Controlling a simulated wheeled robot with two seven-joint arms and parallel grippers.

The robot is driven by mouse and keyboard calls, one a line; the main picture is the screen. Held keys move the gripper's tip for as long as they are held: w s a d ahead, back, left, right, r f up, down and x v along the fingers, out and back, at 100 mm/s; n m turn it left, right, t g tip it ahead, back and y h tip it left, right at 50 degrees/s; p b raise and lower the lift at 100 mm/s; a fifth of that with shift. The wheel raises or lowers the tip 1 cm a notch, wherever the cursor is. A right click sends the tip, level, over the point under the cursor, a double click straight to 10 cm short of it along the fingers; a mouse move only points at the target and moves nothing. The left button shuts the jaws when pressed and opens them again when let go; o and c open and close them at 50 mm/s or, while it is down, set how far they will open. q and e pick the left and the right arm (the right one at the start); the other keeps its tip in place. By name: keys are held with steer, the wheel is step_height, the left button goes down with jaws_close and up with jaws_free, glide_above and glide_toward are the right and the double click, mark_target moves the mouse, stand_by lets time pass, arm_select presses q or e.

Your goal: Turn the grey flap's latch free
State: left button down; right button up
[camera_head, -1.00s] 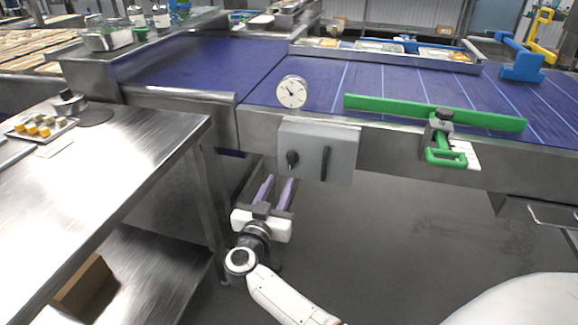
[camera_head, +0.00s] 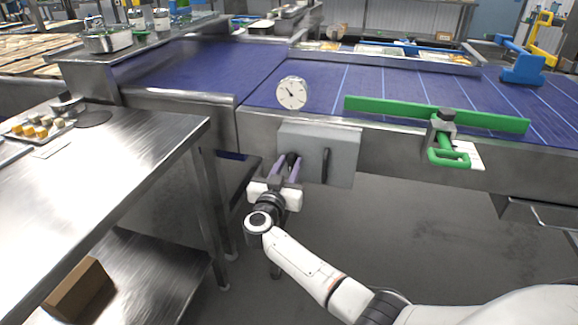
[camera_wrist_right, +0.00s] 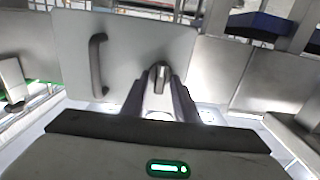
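The grey flap (camera_head: 342,150) hangs on the front side of the blue conveyor; it also shows in the right wrist view (camera_wrist_right: 128,45). Its dark latch knob (camera_head: 291,158) is on the flap's left part in the head view, left of the black bar handle (camera_head: 326,165). In the right wrist view the latch (camera_wrist_right: 160,78) stands upright between the fingers. My right gripper (camera_head: 287,166) is at the latch, one finger on each side. The fingers (camera_wrist_right: 158,92) look apart, with a small gap beside the knob. My left gripper is not in view.
A round dial (camera_head: 291,93) stands above the flap. A green guide bar (camera_head: 430,112) with a green-handled clamp (camera_head: 447,152) is to the right. A steel table (camera_head: 110,165) with a small tray (camera_head: 35,128) is at left. The floor right of my arm is clear.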

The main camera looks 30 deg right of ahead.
jaws_close()
steer(key=shift+r+n+p, duration=0.15)
steer(key=shift+n+p, duration=0.15)
steer(key=shift+p, duration=0.45)
steer(key=n+p, duration=0.2)
steer(key=p, duration=0.3)
steer(key=shift+a+r, duration=0.1)
steer(key=shift+r, duration=0.1)
steer(key=shift+f+n+p, duration=0.1)
steer(key=shift+n+p, duration=0.5)
steer(key=shift+p, duration=0.05)
arm_select(q)
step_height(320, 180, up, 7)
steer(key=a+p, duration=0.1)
steer(key=p, duration=0.2)
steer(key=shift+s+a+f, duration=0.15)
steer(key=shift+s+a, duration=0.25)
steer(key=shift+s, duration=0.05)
arm_select(e)
steer(key=n, duration=0.9)
steer(key=f+n, duration=0.1)
steer(key=n, duration=0.4)
steer(key=shift+w+a, duration=0.15)
steer(key=shift+w, duration=0.05)
steer(key=shift+n, duration=0.3)
